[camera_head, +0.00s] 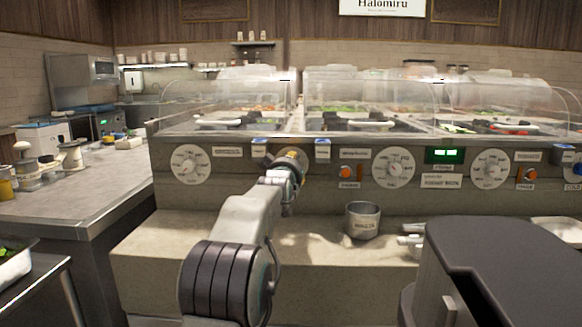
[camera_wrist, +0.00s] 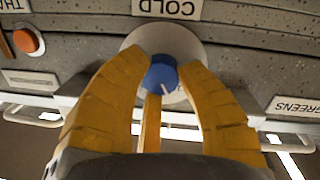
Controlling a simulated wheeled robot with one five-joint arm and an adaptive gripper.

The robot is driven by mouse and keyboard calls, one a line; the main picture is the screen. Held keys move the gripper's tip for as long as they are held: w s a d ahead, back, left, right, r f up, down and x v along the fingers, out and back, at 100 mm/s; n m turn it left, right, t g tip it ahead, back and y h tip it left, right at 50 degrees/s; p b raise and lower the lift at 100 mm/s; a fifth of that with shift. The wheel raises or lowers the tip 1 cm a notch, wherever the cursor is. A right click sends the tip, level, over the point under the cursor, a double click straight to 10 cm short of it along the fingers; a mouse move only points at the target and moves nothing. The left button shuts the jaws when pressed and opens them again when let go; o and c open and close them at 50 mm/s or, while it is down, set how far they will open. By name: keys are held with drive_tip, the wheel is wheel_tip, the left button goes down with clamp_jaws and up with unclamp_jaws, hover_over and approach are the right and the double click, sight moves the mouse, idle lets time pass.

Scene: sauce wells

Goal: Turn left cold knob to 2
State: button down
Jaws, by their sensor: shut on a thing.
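The blue cold knob (camera_wrist: 161,79) sits on a pale round dial plate under a COLD label (camera_wrist: 171,9) in the wrist view. A white pointer mark shows on the knob, pointing down and slightly right in that view. The dial's numbers cannot be read. My gripper (camera_wrist: 163,70) has its yellow fingers closed around the knob, one on each side. In the head view my gripper (camera_head: 292,162) reaches the counter's front panel, left of the middle, and hides the knob.
White dials (camera_head: 190,165) (camera_head: 393,168) (camera_head: 491,170) and an orange button (camera_head: 347,173) are on the same panel. A metal cup (camera_head: 362,220) stands on the ledge below. Clear sneeze guards (camera_head: 365,92) cover the food wells above.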

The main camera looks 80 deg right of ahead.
drive_tip(key=shift+f, duration=0.2)
drive_tip(key=c, duration=1.1)
unclamp_jaws()
drive_tip(key=shift+w+d, duration=0.1)
drive_tip(key=o, duration=0.3)
drive_tip(key=shift+r, duration=0.1)
drive_tip(key=a, duration=1.2)
drive_tip(key=shift+r, duration=0.35)
drive_tip(key=shift+w, duration=0.1)
